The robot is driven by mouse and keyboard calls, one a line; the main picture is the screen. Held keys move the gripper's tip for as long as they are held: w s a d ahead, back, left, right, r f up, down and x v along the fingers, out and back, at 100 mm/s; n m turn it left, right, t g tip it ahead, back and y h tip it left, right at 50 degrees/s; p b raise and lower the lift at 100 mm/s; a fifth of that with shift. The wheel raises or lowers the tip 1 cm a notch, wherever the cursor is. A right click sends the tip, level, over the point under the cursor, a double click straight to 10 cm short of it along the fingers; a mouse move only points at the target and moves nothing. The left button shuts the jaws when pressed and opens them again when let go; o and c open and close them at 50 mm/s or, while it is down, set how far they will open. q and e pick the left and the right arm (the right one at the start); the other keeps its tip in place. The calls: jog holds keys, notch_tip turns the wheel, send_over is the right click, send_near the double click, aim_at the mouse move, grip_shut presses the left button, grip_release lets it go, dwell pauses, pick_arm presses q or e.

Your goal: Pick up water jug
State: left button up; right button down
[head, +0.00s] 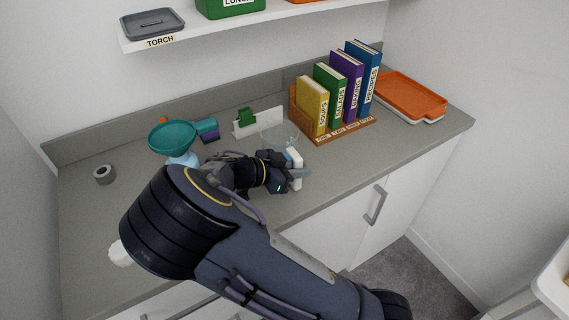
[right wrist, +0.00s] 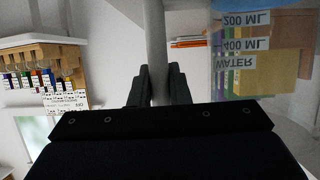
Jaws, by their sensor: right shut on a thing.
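The water jug is clear and hard to make out in the head view (head: 279,137), standing by the back of the counter just beyond my right gripper (head: 290,172). Whether the jug's base touches the counter is hidden. My left gripper is out of view.
A rack of labelled books (head: 330,133) stands close to the right of the jug. A teal funnel (head: 172,137) on a pale blue bottle is at the left. A tape roll (head: 104,174) lies farther left, an orange-topped tray (head: 410,94) far right. A shelf (head: 250,20) hangs above.

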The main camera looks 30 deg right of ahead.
aim_at(294, 160)
jog(key=shift+r, duration=0.2)
jog(key=shift+r+p, duration=0.3)
notch_tip(294, 160, up, 2)
jog(key=shift+r+p, duration=0.15)
jog(key=shift+p, duration=0.55)
jog(key=s+a+r+p, duration=0.2)
jog(key=s+r+p, duration=0.5)
jog(key=s, duration=0.7)
jog(key=shift+r, duration=1.4)
jog(key=c, duration=1.9)
grip_release()
grip_shut()
